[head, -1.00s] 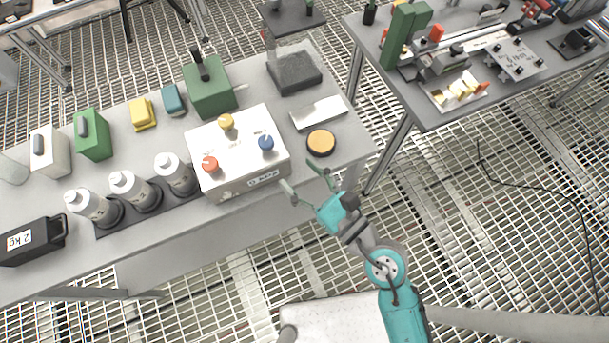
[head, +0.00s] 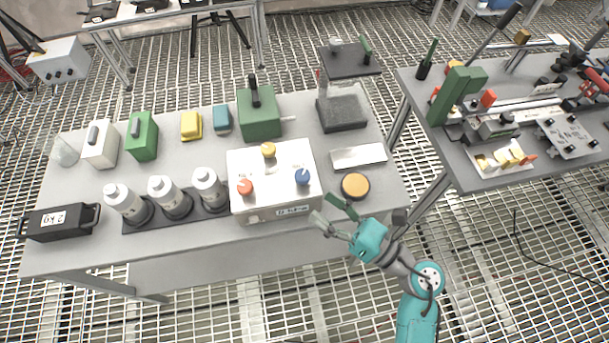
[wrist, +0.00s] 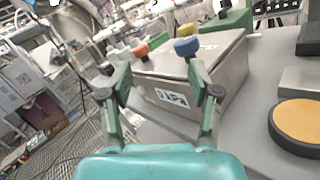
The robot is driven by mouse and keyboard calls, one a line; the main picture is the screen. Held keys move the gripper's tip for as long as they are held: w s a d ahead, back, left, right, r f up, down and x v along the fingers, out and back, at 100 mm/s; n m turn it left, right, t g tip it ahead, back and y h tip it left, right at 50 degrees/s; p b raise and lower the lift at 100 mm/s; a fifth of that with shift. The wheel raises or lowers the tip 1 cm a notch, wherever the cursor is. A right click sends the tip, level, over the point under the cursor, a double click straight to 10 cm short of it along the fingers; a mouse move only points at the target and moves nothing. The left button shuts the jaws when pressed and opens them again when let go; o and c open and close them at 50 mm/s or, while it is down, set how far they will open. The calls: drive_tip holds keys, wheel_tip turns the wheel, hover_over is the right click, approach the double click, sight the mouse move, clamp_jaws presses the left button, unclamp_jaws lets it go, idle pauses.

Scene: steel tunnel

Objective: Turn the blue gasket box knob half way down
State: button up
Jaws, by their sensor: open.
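The gasket box (head: 272,204) is a pale box on the table, with a red-orange knob (head: 245,187), a yellow knob (head: 268,150) and a blue knob (head: 302,177) on its top. The blue knob is on the right side. In the wrist view the blue knob (wrist: 187,46) shows beyond the right finger, and the box's front label (wrist: 171,97) shows between the fingers. My gripper (head: 332,212) is open and empty, just off the box's front right corner. It also shows in the wrist view (wrist: 160,92). It does not appear to touch the knob.
An orange-topped round disc (head: 355,186) lies right of the box, near my gripper. A flat metal plate (head: 358,156) lies behind it. White bottles (head: 170,197) stand close left of the box. A green block (head: 259,115) is behind it.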

drive_tip(key=w+n+g, duration=0.1)
drive_tip(key=n+g, duration=0.6)
drive_tip(key=n, duration=0.2)
approach(302, 174)
drive_tip(key=shift+m, duration=0.3)
drive_tip(key=a, duration=0.3)
drive_tip(key=w+a, duration=0.1)
drive_tip(key=a, duration=0.2)
drive_tip(key=a+f, duration=0.1)
drive_tip(key=a, duration=0.2)
drive_tip(key=shift+w+a, duration=0.4)
drive_tip(key=shift+r, duration=0.1)
drive_tip(key=c, duration=1.2)
